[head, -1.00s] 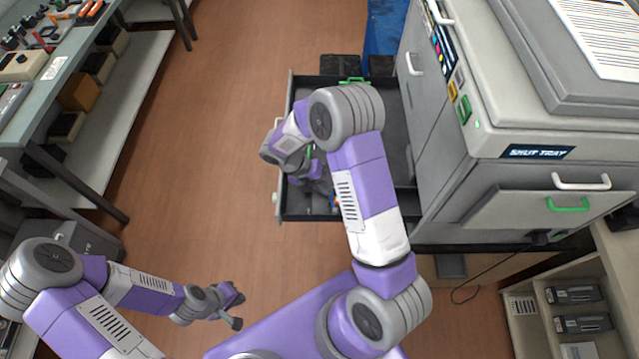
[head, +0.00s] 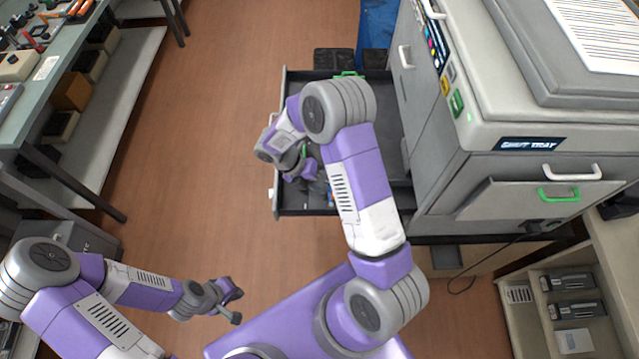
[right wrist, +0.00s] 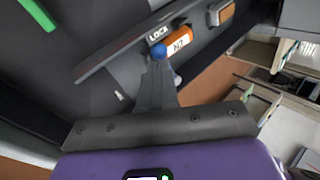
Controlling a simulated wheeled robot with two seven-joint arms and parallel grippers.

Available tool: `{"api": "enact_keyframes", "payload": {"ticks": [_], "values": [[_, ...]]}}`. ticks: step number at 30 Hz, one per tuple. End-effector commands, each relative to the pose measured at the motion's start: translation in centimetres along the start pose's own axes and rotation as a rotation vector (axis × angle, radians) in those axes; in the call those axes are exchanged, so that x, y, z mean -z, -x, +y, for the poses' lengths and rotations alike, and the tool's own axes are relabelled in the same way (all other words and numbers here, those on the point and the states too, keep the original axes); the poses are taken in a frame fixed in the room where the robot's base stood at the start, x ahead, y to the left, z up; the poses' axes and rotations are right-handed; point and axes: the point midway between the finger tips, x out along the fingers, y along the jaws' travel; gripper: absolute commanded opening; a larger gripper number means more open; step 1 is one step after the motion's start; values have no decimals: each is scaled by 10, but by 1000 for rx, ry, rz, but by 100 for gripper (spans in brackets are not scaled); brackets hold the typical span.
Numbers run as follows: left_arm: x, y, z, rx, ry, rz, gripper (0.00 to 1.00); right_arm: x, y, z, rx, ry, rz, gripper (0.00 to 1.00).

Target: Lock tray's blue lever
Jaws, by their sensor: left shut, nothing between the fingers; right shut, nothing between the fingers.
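The dark tray (head: 292,213) is pulled out from the left side of the grey printer. My right arm crosses over it and hides much of its inside. In the right wrist view, a blue lever knob (right wrist: 158,51) sits beside an orange tag (right wrist: 178,42), near lettering that looks like "LOCK". My right gripper (right wrist: 157,72) is shut and empty, its fingertips at the blue knob; I cannot tell whether they touch. In the head view the right gripper (head: 318,187) is low inside the tray's near part. My left gripper (head: 232,302) is shut and empty above the floor.
The printer (head: 480,110) stands right of the tray, with a green-handled flap (head: 558,195) on its front. A workbench (head: 55,85) with tools is at the left. A shelf (head: 570,290) with cartridges is at lower right. The floor (head: 200,130) between is clear.

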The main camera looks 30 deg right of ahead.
Motion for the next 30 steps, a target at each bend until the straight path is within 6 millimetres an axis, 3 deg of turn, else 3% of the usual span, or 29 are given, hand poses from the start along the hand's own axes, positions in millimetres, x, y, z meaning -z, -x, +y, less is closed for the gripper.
{"api": "enact_keyframes", "payload": {"ticks": [5, 11, 15, 24, 30], "values": [[0, 2, 1, 0, 0, 0, 0, 0, 2, -1, 0, 0, 0, 0], [-1, 20, 8, 0, 0, 0, 0, 2, 23, -6, 0, -4, 3, 0], [-1, 36, 13, 0, 0, 0, 0, 3, 46, -9, -3, -9, 5, 0], [-2, 35, 13, 0, 0, 0, 0, 3, 110, -6, -3, -10, 4, 0], [-2, 37, 14, 0, 0, 0, 0, 4, 131, -7, -1, -9, 7, 0]]}}
